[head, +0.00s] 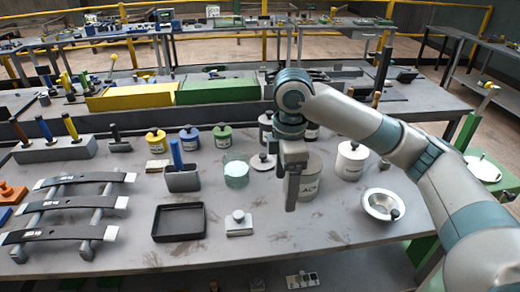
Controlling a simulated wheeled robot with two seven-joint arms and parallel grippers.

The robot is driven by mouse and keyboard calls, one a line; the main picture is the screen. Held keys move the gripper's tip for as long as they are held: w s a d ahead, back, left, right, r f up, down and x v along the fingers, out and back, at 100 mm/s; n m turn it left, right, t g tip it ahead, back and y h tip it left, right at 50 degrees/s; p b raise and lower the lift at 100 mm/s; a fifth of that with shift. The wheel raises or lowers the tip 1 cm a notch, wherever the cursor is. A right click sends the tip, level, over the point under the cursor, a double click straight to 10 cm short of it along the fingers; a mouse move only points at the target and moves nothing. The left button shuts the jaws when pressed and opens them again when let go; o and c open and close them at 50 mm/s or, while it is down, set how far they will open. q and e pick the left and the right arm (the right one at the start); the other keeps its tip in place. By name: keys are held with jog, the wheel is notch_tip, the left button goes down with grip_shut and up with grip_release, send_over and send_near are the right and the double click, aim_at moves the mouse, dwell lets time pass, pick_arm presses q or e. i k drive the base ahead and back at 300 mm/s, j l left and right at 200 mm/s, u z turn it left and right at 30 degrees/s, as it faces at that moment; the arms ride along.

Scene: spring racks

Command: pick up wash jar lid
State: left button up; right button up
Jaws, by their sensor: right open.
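A round grey lid with a small knob, which looks like the wash jar lid (262,163), lies flat on the workbench. It is just right of a clear glass jar (236,174) with pale green contents. My right gripper (291,203) points down, to the right of the lid and nearer the front of the bench. It is open, with nothing seen in it, though its fingers overlap from this angle. It partly hides a large grey labelled pot (312,180) behind it. My left gripper is out of view.
A black tray (179,238) and a small knobbed plate (239,231) lie in front. A metal bowl (374,208) and a white jar (351,165) stand right. Yellow (157,144), blue and green pots stand behind. Curved springs on a rack (66,208) fill the left.

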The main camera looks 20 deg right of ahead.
aim_at(262, 161)
jog(key=i+l, duration=0.2)
jog(key=i, duration=0.35)
jog(key=i+l, duration=0.2)
jog(key=i, duration=0.3)
